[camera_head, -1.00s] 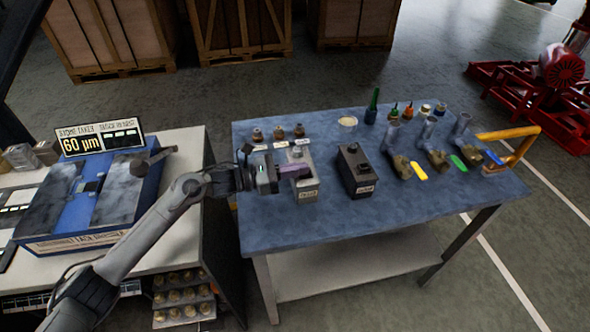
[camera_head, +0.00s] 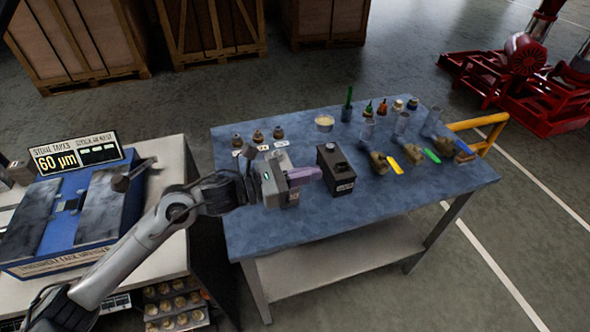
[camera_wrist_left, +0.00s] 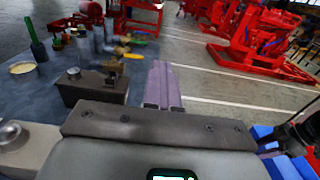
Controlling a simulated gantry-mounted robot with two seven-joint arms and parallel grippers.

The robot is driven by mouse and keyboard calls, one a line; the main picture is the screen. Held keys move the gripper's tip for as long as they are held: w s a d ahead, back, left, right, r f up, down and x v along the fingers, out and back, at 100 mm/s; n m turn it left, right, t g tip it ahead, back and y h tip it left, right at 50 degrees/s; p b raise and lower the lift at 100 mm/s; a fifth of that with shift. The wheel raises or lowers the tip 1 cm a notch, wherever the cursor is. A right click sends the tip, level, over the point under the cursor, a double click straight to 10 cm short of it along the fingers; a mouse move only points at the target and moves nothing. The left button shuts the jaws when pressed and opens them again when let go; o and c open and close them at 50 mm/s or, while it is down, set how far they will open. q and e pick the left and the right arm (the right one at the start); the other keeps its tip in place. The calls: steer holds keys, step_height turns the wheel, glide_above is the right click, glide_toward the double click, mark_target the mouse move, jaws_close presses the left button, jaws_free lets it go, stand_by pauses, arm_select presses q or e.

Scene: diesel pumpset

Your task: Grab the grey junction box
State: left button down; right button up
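The grey junction box (camera_head: 281,160) stands upright on the blue bench top, a round knob on its lid. My left gripper (camera_head: 307,176) is across it in the head view, hiding much of its front. In the left wrist view the box (camera_wrist_left: 28,148) shows at the lower left, beside the gripper body, not between the fingers. The purple fingers (camera_wrist_left: 163,86) lie side by side with no clear gap and nothing seen between them. Whether the gripper touches the box I cannot tell. My right gripper is not in view.
A black box (camera_head: 336,172) stands just right of the grey one. Several small knobs (camera_head: 258,136) stand behind. Valve-like parts with coloured handles (camera_head: 404,160) are at the right. The bench's front strip (camera_head: 330,222) is clear. A blue case (camera_head: 70,215) is on the left table.

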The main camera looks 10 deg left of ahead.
arm_select(q)
steer(key=shift+s+d+r, duration=0.4)
steer(key=shift+d+r, duration=0.05)
steer(key=shift+d, duration=0.1)
steer(key=shift+c, duration=1.9)
jaws_free()
steer(key=v, duration=0.9)
steer(key=shift+s+a, duration=0.15)
steer(key=shift+a, duration=0.25)
steer(key=shift+c, duration=0.5)
steer(key=shift+s+a, duration=0.3)
steer(key=shift+a, duration=0.15)
steer(key=c, duration=0.4)
